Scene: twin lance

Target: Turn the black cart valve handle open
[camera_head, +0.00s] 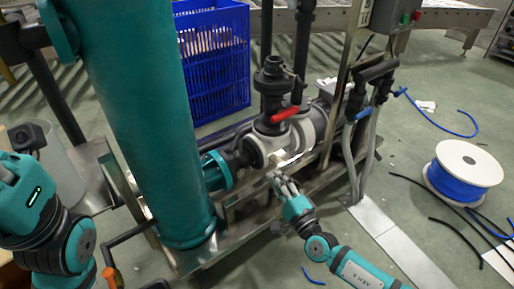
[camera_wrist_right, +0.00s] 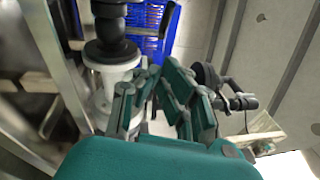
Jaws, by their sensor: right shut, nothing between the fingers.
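A black valve (camera_head: 272,85) with a dark lever stands upright on the white pump fitting of the cart; it also shows at the upper left in the right wrist view (camera_wrist_right: 113,48). A black T-shaped handle (camera_head: 376,71) stands on pipes at the cart's right end. I cannot tell for sure which is the task's handle. My right gripper (camera_head: 279,181) is below the white fitting, in front of the cart, apart from both. It is shut and empty; its teal fingers (camera_wrist_right: 162,88) fill the middle of the right wrist view. My left gripper is out of view.
A red lever (camera_head: 285,114) sits on the white fitting. A large teal cylinder (camera_head: 140,120) takes up the left. A blue crate (camera_head: 214,60) stands behind. A spool of blue hose (camera_head: 462,172) and loose hoses lie on the open floor at right.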

